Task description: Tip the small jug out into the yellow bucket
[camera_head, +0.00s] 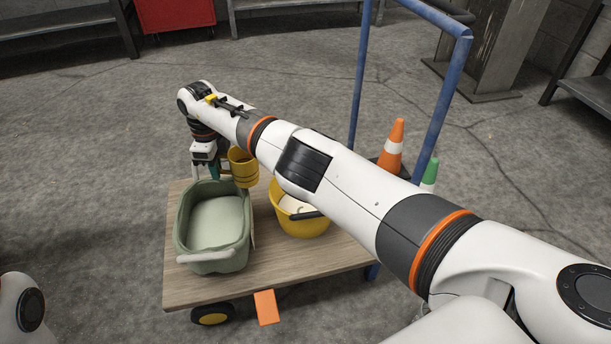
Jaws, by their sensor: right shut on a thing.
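The small jug (243,169) is yellow and is held above the cart, over the far right side of the green tub. It looks roughly upright; its inside is hidden. My right gripper (207,172) points down just left of the jug and is shut on it; the exact grip is hard to see. The yellow bucket (303,229) stands on the cart to the right of the tub, with something pale inside and a dark handle at its front. My right arm hides part of its far side. My left gripper is not in view.
The green tub (214,262) stands on the wooden cart top (285,262), with pale contents. An orange cone (397,137) and a green-tipped cone (430,172) stand at the right, near the blue cart handle (440,95). An orange tag (266,307) hangs at the front edge.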

